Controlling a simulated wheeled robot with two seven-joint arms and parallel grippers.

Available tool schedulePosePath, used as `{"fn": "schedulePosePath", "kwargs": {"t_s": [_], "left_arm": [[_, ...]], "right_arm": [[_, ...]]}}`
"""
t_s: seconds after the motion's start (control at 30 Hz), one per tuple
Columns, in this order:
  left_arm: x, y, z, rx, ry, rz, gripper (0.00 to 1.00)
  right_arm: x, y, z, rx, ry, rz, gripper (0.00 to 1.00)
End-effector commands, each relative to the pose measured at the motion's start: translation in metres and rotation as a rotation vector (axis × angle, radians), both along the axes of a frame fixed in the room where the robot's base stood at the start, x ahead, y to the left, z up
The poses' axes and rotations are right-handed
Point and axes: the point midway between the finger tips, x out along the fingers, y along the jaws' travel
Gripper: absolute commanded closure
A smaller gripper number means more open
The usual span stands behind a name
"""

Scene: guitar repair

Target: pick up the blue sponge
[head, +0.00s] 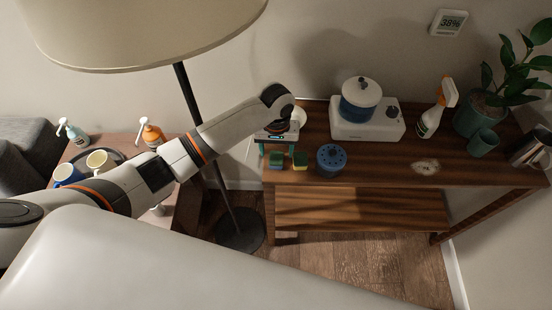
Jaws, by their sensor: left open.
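A small sponge with a dark green top and a blue side, the blue sponge (275,163), lies near the left front edge of the wooden shelf table. My left gripper (277,151) points down right over it, with its two teal fingers apart, one to each side. The gripper is open; I cannot tell whether the fingers touch the sponge. The gripper body hides what lies behind it. My right gripper is not in the picture.
A green and yellow sponge (300,161) lies close to the right finger. A round blue container (331,159) stands further right. A white appliance (367,124), a spray bottle (435,110) and a plant (498,92) stand behind. A floor lamp (190,100) stands left of the shelf table (385,170).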

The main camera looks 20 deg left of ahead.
Motion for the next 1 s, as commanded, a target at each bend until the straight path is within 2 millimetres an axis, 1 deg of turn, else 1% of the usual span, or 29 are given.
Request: {"fn": "schedulePosePath", "kwargs": {"t_s": [0.2,0.3,0.4,0.6,0.63,0.67,0.9,0.93,1.0], "left_arm": [[0.004,0.003,-0.029,0.001,0.002,0.0,0.36],[0.004,0.003,-0.043,0.0,0.002,0.0,0.36],[0.004,0.003,-0.049,0.0,-0.001,-0.001,0.36],[0.004,0.003,-0.05,0.0,-0.001,-0.001,0.36],[0.004,0.003,-0.05,0.0,-0.001,-0.001,0.38],[0.004,0.003,-0.05,0.0,-0.001,-0.001,0.43],[0.004,0.003,-0.05,0.0,-0.001,-0.001,0.82],[0.004,0.003,-0.05,0.0,-0.001,-0.001,0.84],[0.004,0.003,-0.05,0.0,-0.001,-0.001,0.84]], "right_arm": [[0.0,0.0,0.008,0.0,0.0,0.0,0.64],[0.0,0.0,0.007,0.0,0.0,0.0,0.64],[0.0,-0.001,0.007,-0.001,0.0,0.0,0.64],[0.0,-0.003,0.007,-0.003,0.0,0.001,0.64],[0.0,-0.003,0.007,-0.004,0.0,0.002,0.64],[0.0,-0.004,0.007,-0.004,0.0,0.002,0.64],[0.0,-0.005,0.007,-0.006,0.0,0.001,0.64],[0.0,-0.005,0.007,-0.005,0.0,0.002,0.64],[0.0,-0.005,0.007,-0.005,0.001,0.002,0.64]]}}
